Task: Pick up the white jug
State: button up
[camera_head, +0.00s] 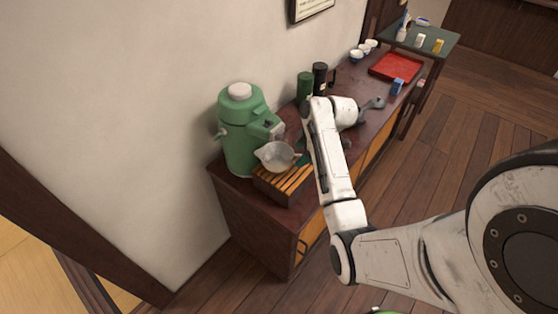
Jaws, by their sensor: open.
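The white jug (275,157) stands upright on a slatted wooden stand (284,183) at the near end of the sideboard. It is just in front of the spout side of a green dispenser (240,135). Its pouring lip or handle points right, toward my arm; I cannot tell which. My gripper (376,103) is above the sideboard, to the right of the jug and farther along. It is apart from the jug, open, and nothing shows in it. My forearm hides part of the sideboard just right of the jug.
A dark green canister (304,87) and a black flask (320,78) stand against the wall behind my wrist. Farther along the sideboard are a red tray (396,67), a blue box (397,86) and several bowls (357,56). A small side table (440,35) stands beyond.

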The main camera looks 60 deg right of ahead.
aim_at(283, 160)
jog(key=shift+p+x, duration=0.35)
jog(key=shift+x, duration=1.95)
jog(key=shift+a, duration=0.1)
jog(key=shift+c, duration=0.5)
jog(key=shift+s, duration=0.1)
grip_shut()
